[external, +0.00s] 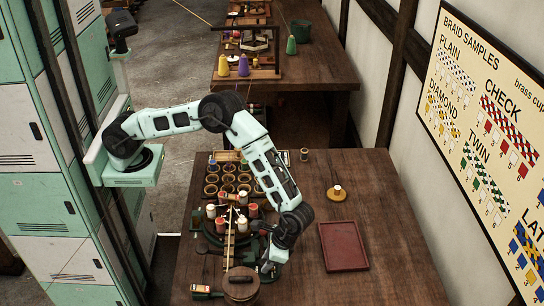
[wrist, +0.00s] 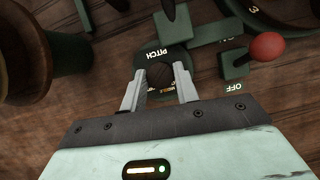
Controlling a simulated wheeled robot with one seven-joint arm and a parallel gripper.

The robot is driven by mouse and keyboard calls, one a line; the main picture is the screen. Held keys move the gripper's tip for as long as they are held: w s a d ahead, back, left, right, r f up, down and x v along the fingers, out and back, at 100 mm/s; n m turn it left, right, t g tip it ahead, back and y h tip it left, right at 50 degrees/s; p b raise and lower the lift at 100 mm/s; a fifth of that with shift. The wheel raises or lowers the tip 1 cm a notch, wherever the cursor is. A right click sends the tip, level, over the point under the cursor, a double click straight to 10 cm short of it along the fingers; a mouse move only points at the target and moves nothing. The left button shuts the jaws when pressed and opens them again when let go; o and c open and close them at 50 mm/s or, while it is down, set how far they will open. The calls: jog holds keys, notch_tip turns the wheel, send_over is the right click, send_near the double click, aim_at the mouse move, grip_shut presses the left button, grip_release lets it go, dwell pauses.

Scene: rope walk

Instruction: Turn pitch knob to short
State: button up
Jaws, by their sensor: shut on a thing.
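The pitch knob (wrist: 161,76) is a small dark round knob on a dark green plate, with the word PITCH (wrist: 141,66) lettered beside it. My gripper (wrist: 158,75) has its two pale fingers on either side of the knob and is shut on it. Small pale lettering below the knob is partly hidden between the fingers, and I cannot read which setting the knob points to. In the external view my gripper (external: 268,266) is low at the right front of the dark green braiding machine (external: 208,234); the knob is hidden there.
A lever with a red ball (wrist: 269,46) stands close right of the knob, by an OFF label. A wooden spool (wrist: 42,60) is at the left.

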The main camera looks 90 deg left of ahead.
jog(key=m, duration=0.2)
jog(key=m+y, duration=0.1)
jog(key=shift+d+m+t, duration=0.2)
jog(key=shift+m+t, duration=0.1)
jog(key=shift+m, duration=0.1)
jog(key=shift+m+t+y+b, duration=0.35)
jog(key=shift+m+y, duration=0.45)
jog(key=shift+m, duration=1.2)
jog(key=o, duration=1)
jog(key=shift+c, duration=0.2)
jog(key=shift+r, duration=0.15)
jog(key=b+v, duration=0.1)
jog(key=v, duration=1.6)
jog(key=shift+d+b, duration=0.25)
jog(key=shift+b, duration=0.1)
jog(key=shift+s+r, duration=0.1)
